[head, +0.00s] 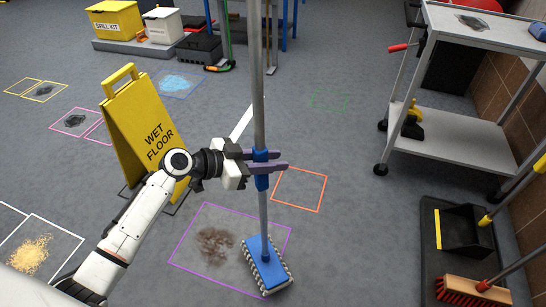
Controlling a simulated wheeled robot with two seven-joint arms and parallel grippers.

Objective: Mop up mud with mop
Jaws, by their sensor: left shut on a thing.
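The mop (265,262) has a long grey pole and a blue head with a pale fringe. My left gripper (272,161) is shut on the blue grip of the pole and holds the mop nearly upright. The mop head is at the floor at the lower right of the purple square (195,268). The brown mud (215,245) lies inside that square, to the left of the mop head and apart from it. The top of the pole leaves the picture. My right gripper is out of view.
A yellow wet floor sign (147,130) stands left of the mop, behind my left arm. A grey cart (450,135) is at the right. A red broom (470,290) and black dustpan (463,230) are lower right. Other marked squares hold spills, such as yellow grains (29,255).

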